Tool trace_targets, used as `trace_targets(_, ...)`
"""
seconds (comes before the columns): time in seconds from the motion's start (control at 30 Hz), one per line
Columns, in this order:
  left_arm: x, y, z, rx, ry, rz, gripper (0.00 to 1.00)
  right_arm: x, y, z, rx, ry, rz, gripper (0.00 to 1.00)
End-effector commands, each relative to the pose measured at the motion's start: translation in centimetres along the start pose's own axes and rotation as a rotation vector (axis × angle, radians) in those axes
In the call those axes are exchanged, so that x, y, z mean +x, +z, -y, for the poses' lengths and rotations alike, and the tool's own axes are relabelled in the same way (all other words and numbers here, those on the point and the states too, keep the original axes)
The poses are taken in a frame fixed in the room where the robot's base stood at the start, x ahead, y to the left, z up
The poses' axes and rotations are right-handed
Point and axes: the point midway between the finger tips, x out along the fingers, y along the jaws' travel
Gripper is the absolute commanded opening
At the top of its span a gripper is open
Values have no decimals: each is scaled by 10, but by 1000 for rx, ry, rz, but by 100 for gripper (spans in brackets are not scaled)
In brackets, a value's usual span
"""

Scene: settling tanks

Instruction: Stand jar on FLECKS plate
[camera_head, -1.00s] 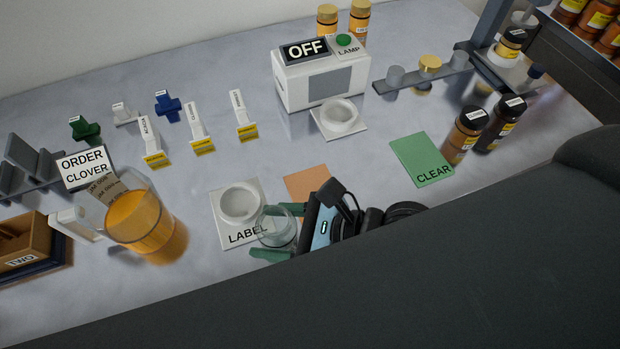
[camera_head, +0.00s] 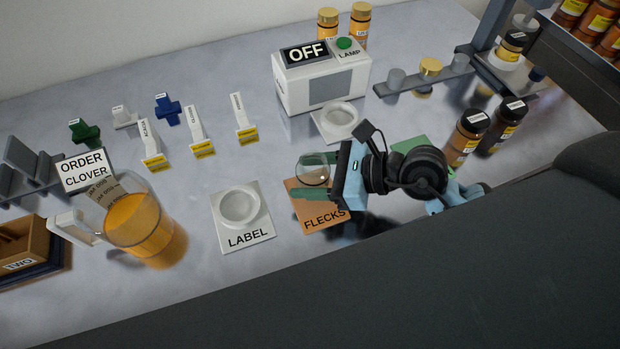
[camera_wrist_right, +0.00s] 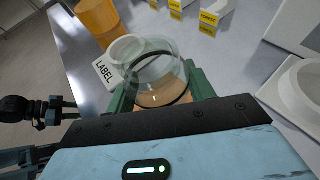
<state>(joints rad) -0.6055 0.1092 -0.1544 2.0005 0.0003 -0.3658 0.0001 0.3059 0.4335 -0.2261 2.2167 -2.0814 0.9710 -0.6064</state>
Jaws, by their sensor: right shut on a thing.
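My right gripper (camera_head: 318,176) is shut on a clear, empty-looking glass jar (camera_head: 313,168), with a green finger on either side of it. The jar is over the orange FLECKS plate (camera_head: 308,218). I cannot tell whether its base touches the plate. In the right wrist view the jar (camera_wrist_right: 158,75) is held between the green fingers, and the plate's orange shows through the glass. The gripper hides the plate's right part.
The white LABEL plate (camera_head: 248,233) with its round ring is left of the FLECKS plate. The green CLEAR plate (camera_head: 410,146) is partly behind my right arm. A pitcher of amber liquid (camera_head: 148,230) stands at left. The lamp box (camera_head: 320,80) reads OFF.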

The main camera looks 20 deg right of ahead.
Motion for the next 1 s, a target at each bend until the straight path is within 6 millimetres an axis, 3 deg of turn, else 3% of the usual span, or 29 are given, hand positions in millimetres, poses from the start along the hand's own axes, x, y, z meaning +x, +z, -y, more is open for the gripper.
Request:
trace_targets(0.17, 2, 1, 0, 0, 0, 1, 36, 8, -18, 0, 3, 1, 1, 23)
trace_targets(0.57, 6, -4, 1, 2, -1, -11, 36, 9, -22, 0, 1, 0, 1, 23)
trace_targets(0.6, 5, -5, 1, 2, -1, -12, 36, 9, -22, -1, 1, 1, 0, 57)
trace_targets(0.7, 5, -5, 1, 2, -1, -11, 36, 9, -21, -1, 1, 1, 0, 70)
trace_targets(0.77, 5, -5, 1, 2, -1, -11, 36, 9, -21, -1, 1, 1, 0, 75)
trace_targets(1.0, 4, -1, 1, 1, 0, -4, 36, 9, -21, -1, 1, 1, 0, 75)
